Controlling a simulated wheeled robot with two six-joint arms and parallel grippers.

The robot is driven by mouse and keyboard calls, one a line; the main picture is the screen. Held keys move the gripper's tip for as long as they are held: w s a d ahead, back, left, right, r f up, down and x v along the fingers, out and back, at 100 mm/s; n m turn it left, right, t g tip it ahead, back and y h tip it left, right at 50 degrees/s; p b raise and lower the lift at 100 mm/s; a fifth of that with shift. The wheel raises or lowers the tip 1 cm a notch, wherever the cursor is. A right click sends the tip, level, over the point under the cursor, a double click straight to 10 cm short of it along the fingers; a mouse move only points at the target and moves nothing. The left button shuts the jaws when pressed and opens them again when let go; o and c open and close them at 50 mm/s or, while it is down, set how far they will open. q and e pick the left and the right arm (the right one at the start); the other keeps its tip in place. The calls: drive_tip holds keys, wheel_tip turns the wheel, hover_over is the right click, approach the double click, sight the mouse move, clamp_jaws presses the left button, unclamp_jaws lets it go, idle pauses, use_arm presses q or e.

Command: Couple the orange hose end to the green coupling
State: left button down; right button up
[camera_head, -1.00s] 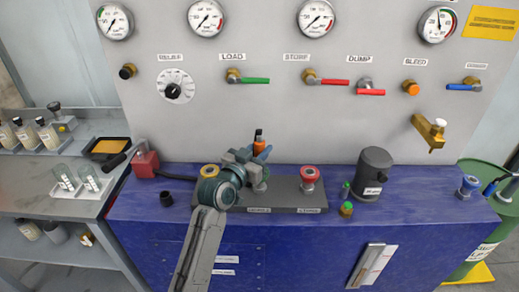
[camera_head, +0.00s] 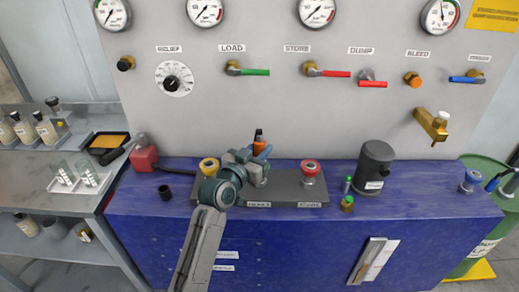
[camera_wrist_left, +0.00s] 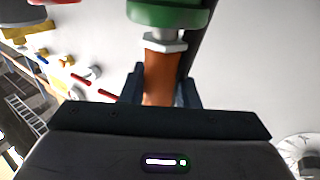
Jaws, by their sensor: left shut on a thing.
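My left gripper (camera_head: 257,153) is shut on the orange hose end (camera_head: 259,142), above the middle of the grey coupling block (camera_head: 285,186). The hose end is upright in the head view, with a black part on top. In the left wrist view the orange body (camera_wrist_left: 159,75) sits between the blue fingers. Its pale metal tip is against or very close to the green coupling (camera_wrist_left: 170,12); I cannot tell whether they are locked. In the head view my gripper hides the green coupling. My right gripper is not in view.
On the block, a yellow coupling (camera_head: 209,166) stands left and a red coupling (camera_head: 310,169) right. A dark cylinder (camera_head: 375,165) and a small green-topped fitting (camera_head: 347,203) stand further right. The gauge panel (camera_head: 300,110) rises close behind.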

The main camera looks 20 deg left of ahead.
use_arm(q)
drive_tip(key=shift+f+b, duration=0.4)
drive_tip(key=shift+f, duration=0.15)
drive_tip(key=c, duration=1)
unclamp_jaws()
drive_tip(key=shift+c, duration=0.2)
drive_tip(key=shift+s+f, duration=0.1)
drive_tip(key=shift+s, duration=0.15)
drive_tip(key=b+v, duration=0.2)
drive_tip(key=v, duration=0.8)
drive_tip(key=shift+s, duration=0.15)
